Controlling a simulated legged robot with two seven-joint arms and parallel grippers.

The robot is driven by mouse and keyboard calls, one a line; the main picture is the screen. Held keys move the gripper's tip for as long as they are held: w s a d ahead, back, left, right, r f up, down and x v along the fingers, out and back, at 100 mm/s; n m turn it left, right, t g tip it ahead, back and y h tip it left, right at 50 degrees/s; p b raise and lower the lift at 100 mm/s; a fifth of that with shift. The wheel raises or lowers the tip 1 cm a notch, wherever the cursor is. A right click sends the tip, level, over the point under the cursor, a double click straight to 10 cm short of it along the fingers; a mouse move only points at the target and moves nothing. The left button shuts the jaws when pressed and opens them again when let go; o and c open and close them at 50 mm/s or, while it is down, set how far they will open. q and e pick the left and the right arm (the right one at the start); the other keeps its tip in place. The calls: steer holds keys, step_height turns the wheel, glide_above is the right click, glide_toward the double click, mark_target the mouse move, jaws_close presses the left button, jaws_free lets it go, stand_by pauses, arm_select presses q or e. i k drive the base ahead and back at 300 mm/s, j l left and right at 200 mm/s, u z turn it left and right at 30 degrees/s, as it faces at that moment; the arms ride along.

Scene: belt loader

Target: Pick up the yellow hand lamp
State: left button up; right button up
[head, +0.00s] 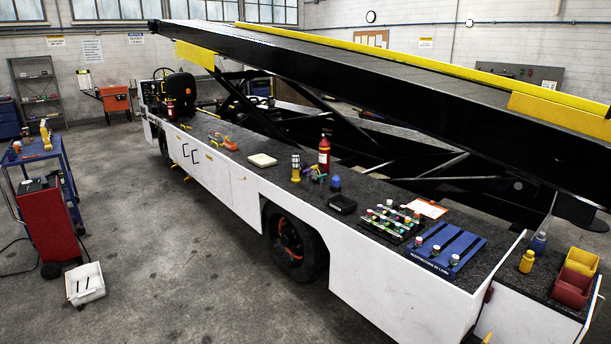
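A yellow and dark upright cylinder (295,168), which looks like the yellow hand lamp, stands on the dark top of the belt loader's white side body (245,196). It is left of a red fire extinguisher (324,154), with small coloured items between them. Its details are too small to make out. Neither of my grippers is in view.
A white box (262,160), black box (343,204), bottle rack (392,222) and blue tray (447,248) share the top. A yellow bottle (527,261) and bins (572,287) are at right. The conveyor (400,75) slopes overhead.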

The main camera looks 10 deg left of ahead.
mark_target(296, 178)
steer(key=i+u, duration=0.4)
steer(key=i, duration=1.05)
